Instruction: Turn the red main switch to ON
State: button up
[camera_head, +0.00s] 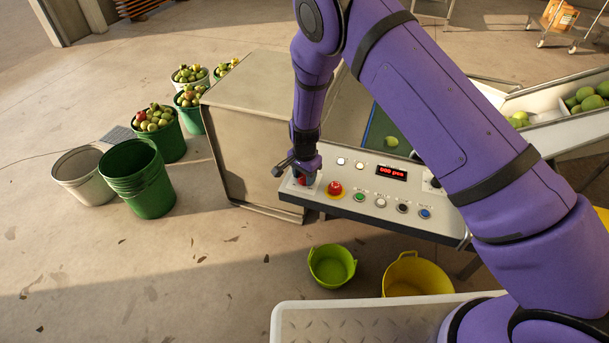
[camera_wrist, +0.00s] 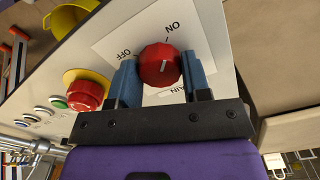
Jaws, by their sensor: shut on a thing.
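The red main switch (camera_wrist: 159,65) is a round ribbed knob on a white plate (camera_wrist: 108,50) marked ON, OFF and MAIN. My gripper (camera_wrist: 160,78) has its two blue-grey fingers on either side of the knob, closed on it. A short white mark on the knob runs roughly up and down in the wrist view, close to the line of the ON tick. I cannot tell its exact setting. In the head view my gripper (camera_head: 304,180) points down at the left end of the control panel (camera_head: 345,207), mostly hiding the switch.
A red mushroom button (camera_head: 335,188) on a yellow base sits just beside the switch. Several small buttons and a red-lit display (camera_head: 391,173) are further right. A green tub (camera_head: 331,266) and a yellow tub (camera_head: 412,275) stand below the panel. Fruit buckets stand to the left.

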aim_at(304, 176)
jog(key=shift+m, duration=0.3)
dwell(0.4)
jog(key=o, duration=0.9)
jog(key=shift+r, duration=0.1)
notch_tip(304, 176, up, 11)
jog(key=shift+f, duration=0.15)
